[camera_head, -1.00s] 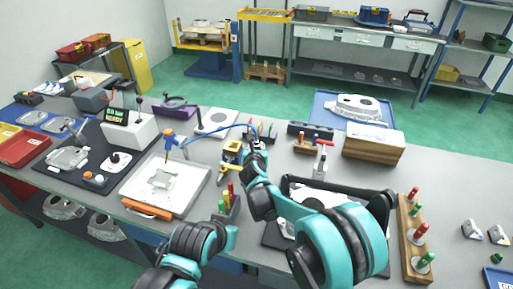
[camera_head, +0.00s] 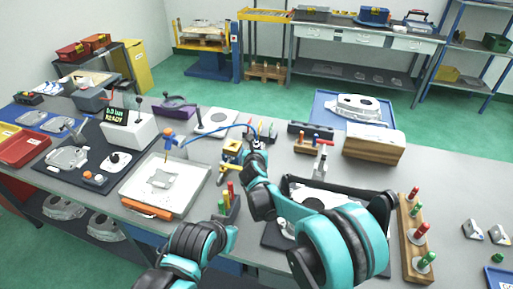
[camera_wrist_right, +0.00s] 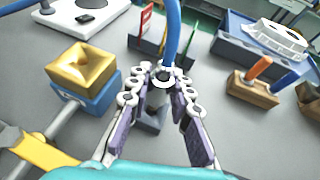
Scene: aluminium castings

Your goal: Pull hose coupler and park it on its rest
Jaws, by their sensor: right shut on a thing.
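The blue hose (camera_head: 215,134) arcs from a blue-and-orange nozzle (camera_head: 168,133) to my right gripper (camera_head: 257,145). In the right wrist view the hose (camera_wrist_right: 173,30) comes down between the fingers of my right gripper (camera_wrist_right: 162,88). They are shut on the hose coupler (camera_wrist_right: 163,80), whose pale ring shows. A dark grey piece (camera_wrist_right: 150,122) shows below the fingers; I cannot tell whether the coupler touches it. A brass block on a blue body (camera_wrist_right: 85,72) stands to the left, apart from the gripper. My left arm is at the lower middle; its fingers are not clear.
A marker holder (camera_head: 228,207) stands by my left arm. A box with a lit display (camera_head: 128,130) and a white tray with a casting (camera_head: 140,196) stand left. A wooden rack (camera_head: 410,262) is at the right. A wooden block with handles (camera_wrist_right: 250,90) stands right of the gripper.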

